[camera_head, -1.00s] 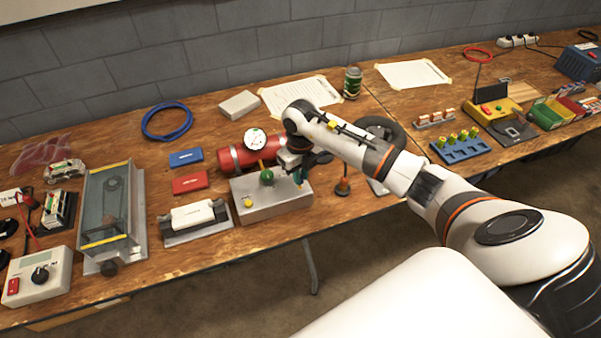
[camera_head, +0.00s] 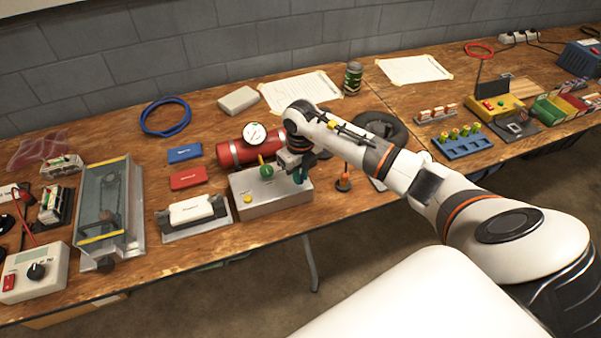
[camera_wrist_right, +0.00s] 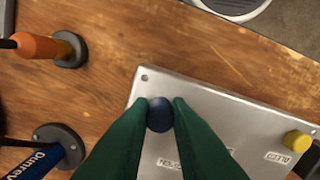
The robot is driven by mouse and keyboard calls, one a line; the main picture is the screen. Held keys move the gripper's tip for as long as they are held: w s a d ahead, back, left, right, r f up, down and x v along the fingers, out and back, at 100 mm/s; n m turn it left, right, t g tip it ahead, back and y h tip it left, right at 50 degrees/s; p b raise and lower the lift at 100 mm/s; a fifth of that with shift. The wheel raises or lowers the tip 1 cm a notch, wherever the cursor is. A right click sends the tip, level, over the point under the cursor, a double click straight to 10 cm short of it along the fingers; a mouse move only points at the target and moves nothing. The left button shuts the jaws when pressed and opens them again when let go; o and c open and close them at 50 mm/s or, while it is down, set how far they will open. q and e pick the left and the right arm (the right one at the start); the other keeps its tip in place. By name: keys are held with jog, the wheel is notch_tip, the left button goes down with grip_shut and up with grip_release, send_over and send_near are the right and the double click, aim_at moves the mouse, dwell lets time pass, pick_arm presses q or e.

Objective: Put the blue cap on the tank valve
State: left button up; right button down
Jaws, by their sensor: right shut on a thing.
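My right gripper (camera_head: 300,177) is over the right end of a grey metal box (camera_head: 265,203). In the right wrist view its green fingers (camera_wrist_right: 160,108) are shut on the round, dark blue cap (camera_wrist_right: 160,115). The cap is over the box's plate; I cannot tell whether it touches it. In the head view the cap is hidden by the gripper. A red tank (camera_head: 231,153) with a white round gauge (camera_head: 255,133) lies behind the box. Its valve cannot be made out clearly. My left gripper is not in view.
A blue cable coil (camera_head: 166,117) lies behind.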

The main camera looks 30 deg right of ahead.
jog(key=c, duration=1.3)
grip_release()
notch_tip(320, 180, up, 12)
jog(key=shift+r+b, duration=0.1)
jog(key=shift+b, duration=0.5)
